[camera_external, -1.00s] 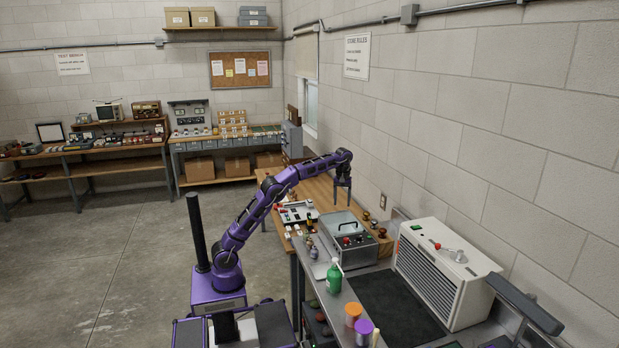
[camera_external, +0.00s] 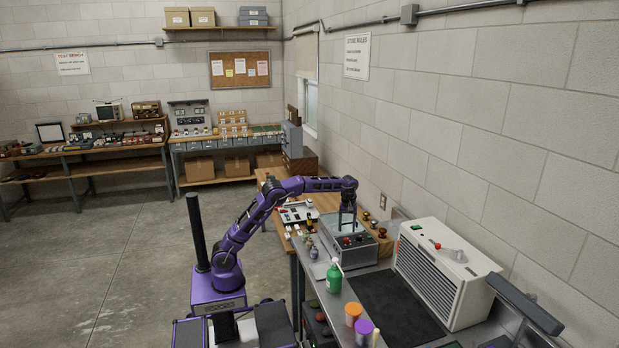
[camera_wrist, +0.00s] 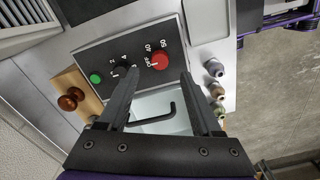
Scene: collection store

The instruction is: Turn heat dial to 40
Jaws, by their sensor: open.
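A grey metal bath unit (camera_external: 340,258) stands on the bench, with a dark control panel (camera_wrist: 105,52) on its front. The panel carries a red dial (camera_wrist: 160,61) with OFF and number marks around it, a smaller black knob (camera_wrist: 122,71) and a green button (camera_wrist: 95,78). The exact number at the red dial's pointer is too small to tell. My gripper (camera_external: 347,229) is open and empty, pointing down over the unit. In the wrist view, the red dial shows between and just beyond the fingertips (camera_wrist: 160,77); I see no contact.
A pale lid with a black handle (camera_wrist: 160,119) lies under my fingers. Small bottles (camera_wrist: 216,95) stand beside the unit. A dark mat (camera_external: 398,305) is clear.

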